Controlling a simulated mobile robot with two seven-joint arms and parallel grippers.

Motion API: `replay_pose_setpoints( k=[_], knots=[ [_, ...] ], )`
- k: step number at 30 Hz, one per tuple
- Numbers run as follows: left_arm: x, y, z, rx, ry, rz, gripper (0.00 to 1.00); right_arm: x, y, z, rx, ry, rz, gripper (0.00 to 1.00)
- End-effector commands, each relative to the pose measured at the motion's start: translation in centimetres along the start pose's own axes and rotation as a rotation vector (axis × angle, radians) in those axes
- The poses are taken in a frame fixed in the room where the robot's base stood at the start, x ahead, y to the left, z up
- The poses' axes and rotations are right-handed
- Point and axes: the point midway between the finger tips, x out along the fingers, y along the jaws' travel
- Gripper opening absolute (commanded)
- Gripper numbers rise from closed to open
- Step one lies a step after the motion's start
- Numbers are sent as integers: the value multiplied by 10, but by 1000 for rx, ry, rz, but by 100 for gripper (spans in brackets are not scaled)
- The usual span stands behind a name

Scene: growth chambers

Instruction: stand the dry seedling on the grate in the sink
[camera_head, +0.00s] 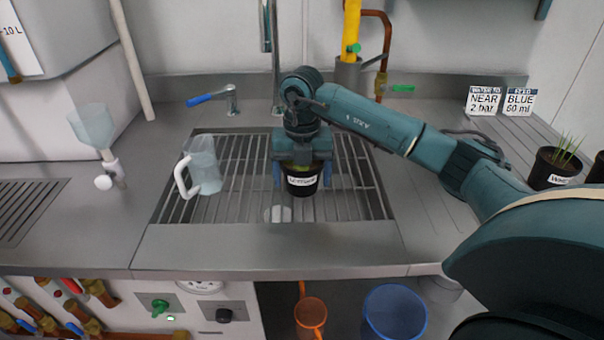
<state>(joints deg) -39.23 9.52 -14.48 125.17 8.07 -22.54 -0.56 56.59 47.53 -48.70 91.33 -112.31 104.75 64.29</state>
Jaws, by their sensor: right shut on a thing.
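A small black pot with a white label (302,181) is between the fingers of my right gripper (302,177), over the grate (240,200) in the sink. The gripper points down and is shut on the pot. The plant in the pot is mostly hidden by the gripper. I cannot tell whether the pot touches the bars or hangs just above them. My left gripper is not in view.
A clear jug (203,165) stands on the grate's left part, and a whitish round thing (278,214) lies at its front. A potted green plant (556,166) stands on the right counter near two sign cards (500,101). A tap (231,99) rises behind the grate.

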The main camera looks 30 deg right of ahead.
Motion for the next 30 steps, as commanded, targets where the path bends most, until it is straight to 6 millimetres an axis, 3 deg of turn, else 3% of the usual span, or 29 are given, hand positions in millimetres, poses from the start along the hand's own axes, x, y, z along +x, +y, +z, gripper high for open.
replay_pose_setpoints(
  k=[5, 6, 12, 22, 30],
  knots=[
    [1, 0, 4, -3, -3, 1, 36, 4, 0, 0, 0, 0, 1, 53],
    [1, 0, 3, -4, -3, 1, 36, 3, 0, 0, 0, 0, 0, 84],
    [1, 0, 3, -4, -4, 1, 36, 3, 0, 0, 0, 0, 0, 100],
    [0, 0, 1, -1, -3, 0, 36, -5, 0, 0, 0, -1, 0, 100],
    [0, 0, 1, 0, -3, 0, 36, -57, 1, 1, 0, -4, 3, 100]
  ],
)
